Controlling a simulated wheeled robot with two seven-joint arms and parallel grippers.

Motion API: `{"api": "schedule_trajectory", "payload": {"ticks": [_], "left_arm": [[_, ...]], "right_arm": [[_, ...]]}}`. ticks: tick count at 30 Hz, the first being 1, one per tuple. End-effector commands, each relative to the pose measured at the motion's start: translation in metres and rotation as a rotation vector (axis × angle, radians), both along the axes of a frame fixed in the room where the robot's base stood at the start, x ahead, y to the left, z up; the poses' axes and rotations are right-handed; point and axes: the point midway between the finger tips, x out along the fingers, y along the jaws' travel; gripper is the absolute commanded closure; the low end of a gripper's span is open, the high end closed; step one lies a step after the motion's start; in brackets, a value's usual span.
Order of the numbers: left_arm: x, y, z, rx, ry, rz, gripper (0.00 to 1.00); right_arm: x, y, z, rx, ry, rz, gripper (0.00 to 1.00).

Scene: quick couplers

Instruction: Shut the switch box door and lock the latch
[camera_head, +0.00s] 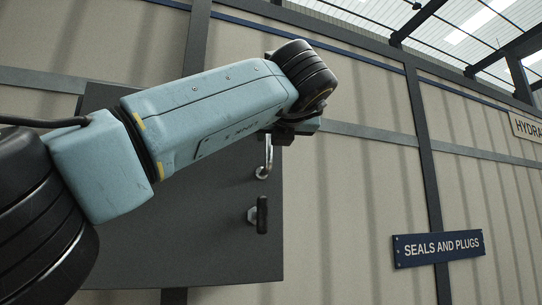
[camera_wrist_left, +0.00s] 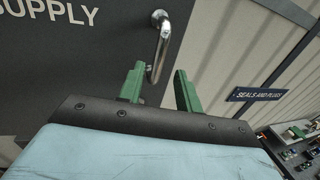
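The dark grey switch box door (camera_head: 225,250) fills the middle left of the head view, partly behind my left arm. It also shows in the wrist view (camera_wrist_left: 110,60), with "SUPPLY" lettering. A chrome bar handle (camera_head: 268,157) sits near its right edge, its upper part hidden by my gripper. The black latch (camera_head: 262,215) is upright below the handle. My left gripper (camera_wrist_left: 159,70) has its two green fingers apart, with the lower end of the handle (camera_wrist_left: 164,45) appearing between them; contact is not clear. I cannot tell whether the door is fully flush. My right gripper is not in view.
A beige panelled wall (camera_head: 350,220) with dark posts stands behind. A blue "SEALS AND PLUGS" sign (camera_head: 438,248) hangs at the right. Small items (camera_wrist_left: 295,150) lie at the wrist view's lower right. The space right of the door looks clear.

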Motion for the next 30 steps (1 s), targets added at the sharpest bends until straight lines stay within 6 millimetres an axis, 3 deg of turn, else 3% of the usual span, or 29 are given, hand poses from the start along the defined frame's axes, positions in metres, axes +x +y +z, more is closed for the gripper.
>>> {"api": "schedule_trajectory", "payload": {"ticks": [1, 6, 12, 30], "left_arm": [[-0.011, -0.001, -0.004, -0.001, -0.004, -0.001, 0.66], [-0.042, -0.005, -0.003, 0.0, -0.002, -0.002, 0.66], [-0.06, -0.006, -0.001, -0.001, -0.001, -0.001, 0.66], [-0.062, -0.006, 0.0, -0.001, 0.001, 0.0, 0.66]], "right_arm": [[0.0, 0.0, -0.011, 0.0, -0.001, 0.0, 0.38], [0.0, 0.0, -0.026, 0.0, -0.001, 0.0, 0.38], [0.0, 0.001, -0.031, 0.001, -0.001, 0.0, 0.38], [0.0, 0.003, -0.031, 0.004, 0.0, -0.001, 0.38]]}}
